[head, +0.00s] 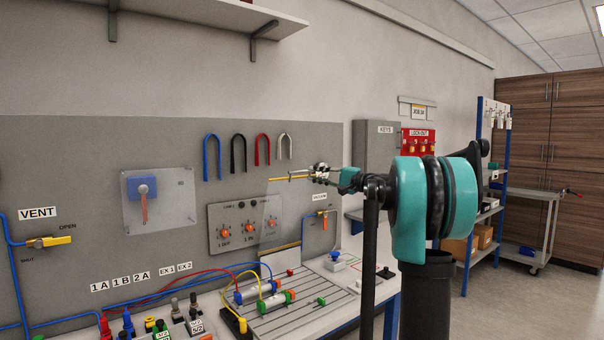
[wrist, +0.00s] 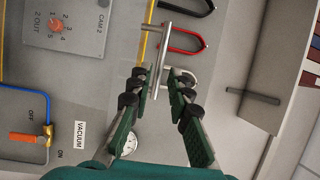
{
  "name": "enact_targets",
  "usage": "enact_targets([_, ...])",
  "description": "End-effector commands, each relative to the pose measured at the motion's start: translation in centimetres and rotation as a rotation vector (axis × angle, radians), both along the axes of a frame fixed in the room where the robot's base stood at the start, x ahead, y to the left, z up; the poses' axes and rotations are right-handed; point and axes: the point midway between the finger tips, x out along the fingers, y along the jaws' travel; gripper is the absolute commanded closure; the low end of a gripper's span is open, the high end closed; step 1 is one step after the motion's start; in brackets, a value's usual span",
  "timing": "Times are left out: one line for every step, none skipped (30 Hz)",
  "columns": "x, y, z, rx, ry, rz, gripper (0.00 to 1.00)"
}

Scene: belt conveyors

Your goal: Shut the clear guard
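The clear guard (head: 272,222) is a transparent sheet in the head view, standing out from the wall panel beside the plate of orange knobs (head: 246,230). A yellow strip (head: 288,178) runs along its top. My gripper (head: 316,172) is at the outer end of this strip. In the wrist view a slim metal bar (wrist: 161,58) with a crosspiece lies between the fingers of my gripper (wrist: 158,82). The fingers are apart, with a gap at least on the right of the bar. Contact on the left is unclear. The clear sheet itself is hard to make out there.
Colored U-shaped shackles (head: 238,155) hang above the knob plate, and a shelf (head: 215,22) juts out higher up. Below is a slotted bench (head: 320,300) with cylinders and hoses. A vacuum valve (wrist: 28,137) is on the panel. Open floor lies at the right.

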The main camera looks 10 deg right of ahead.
Motion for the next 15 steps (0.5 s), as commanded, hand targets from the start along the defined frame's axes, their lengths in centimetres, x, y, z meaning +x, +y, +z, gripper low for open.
enact_targets([0.6, 1.0, 0.1, 0.0, 0.0, 0.003, 0.81])
enact_targets([0.9, 1.4, 0.1, 0.0, 0.0, 0.003, 0.81])
enact_targets([1.4, 1.9, 0.2, 0.0, 0.001, 0.003, 0.81])
enact_targets([1.7, 2.3, 0.2, 0.0, 0.001, 0.002, 0.81])
enact_targets([1.9, 2.7, 0.3, 0.0, 0.001, 0.002, 0.81])
enact_targets([2.3, 3.1, 0.3, 0.0, 0.001, 0.002, 0.81])
enact_targets([2.5, 3.4, 0.4, 0.0, 0.001, 0.002, 0.81])
enact_targets([2.7, 3.7, 0.4, 0.0, 0.001, 0.002, 0.81])
enact_targets([3.0, 3.9, 0.5, 0.001, 0.001, 0.001, 0.81])
enact_targets([3.1, 4.1, 0.5, 0.001, 0.001, 0.001, 0.81])
enact_targets([3.2, 4.3, 0.5, 0.001, 0.001, 0.001, 0.81])
enact_targets([3.4, 4.4, 0.5, 0.001, 0.001, 0.001, 0.81])
enact_targets([3.4, 4.5, 0.5, 0.001, 0.001, 0.001, 0.81])
enact_targets([3.5, 4.6, 0.5, 0.001, 0.001, 0.001, 0.81])
enact_targets([3.6, 4.7, 0.5, 0.001, 0.001, 0.0, 0.81])
